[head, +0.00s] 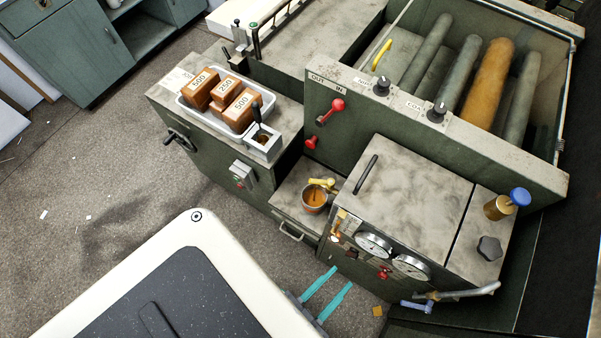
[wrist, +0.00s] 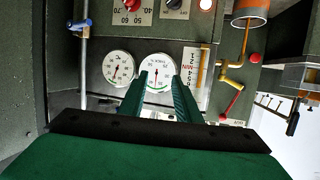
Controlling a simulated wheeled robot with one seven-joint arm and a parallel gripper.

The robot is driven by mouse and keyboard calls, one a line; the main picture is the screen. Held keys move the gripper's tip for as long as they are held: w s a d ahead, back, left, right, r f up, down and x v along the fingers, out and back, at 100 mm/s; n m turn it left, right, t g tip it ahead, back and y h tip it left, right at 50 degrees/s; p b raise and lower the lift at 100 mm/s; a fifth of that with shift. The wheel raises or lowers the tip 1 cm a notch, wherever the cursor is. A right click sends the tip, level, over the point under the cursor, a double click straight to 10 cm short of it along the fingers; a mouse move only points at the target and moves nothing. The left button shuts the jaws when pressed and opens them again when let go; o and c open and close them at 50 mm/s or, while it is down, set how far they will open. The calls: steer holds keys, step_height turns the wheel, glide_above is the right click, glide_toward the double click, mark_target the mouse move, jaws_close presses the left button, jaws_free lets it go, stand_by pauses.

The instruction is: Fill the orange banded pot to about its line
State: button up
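The pot (head: 314,201) stands on a low ledge under a yellow tap (head: 322,184), with brown-amber liquid visible inside. The wrist view is upside down; there the orange band of the pot (wrist: 250,14) is at the top right. A thin amber strand runs between the tap (wrist: 232,66) and the pot's mouth; I cannot tell whether it is pipe or flowing liquid. A red lever (wrist: 232,103) is by the tap. The fill line cannot be made out. My gripper (head: 341,277) is open and empty, in front of the gauge panel and apart from the pot; its fingers (wrist: 159,85) point at the gauges.
Two dials (head: 374,245) and a yellow sight strip (wrist: 203,67) are on the panel. A white tray (head: 264,94) with brown blocks stands on the left cabinet. A blue-topped amber jar (head: 497,208) is at right. Rollers (head: 489,80) lie behind. Open floor is at left.

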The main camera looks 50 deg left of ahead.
steer(key=a+f+m+g, duration=0.1)
steer(key=a+f+g, duration=0.1)
steer(key=a+f, duration=0.3)
steer(key=a+f+g, duration=0.2)
steer(key=a+f, duration=0.1)
steer(key=a, duration=0.5)
steer(key=m+g+h, duration=0.4)
steer(key=m+g, duration=0.1)
steer(key=g, duration=0.3)
glide_toward(315, 180)
steer(key=x, duration=0.8)
steer(key=shift+w+d+f, duration=0.2)
steer(key=shift+w+f, duration=0.05)
steer(key=shift+f, duration=0.2)
steer(key=shift+s+a, duration=0.15)
jaws_close()
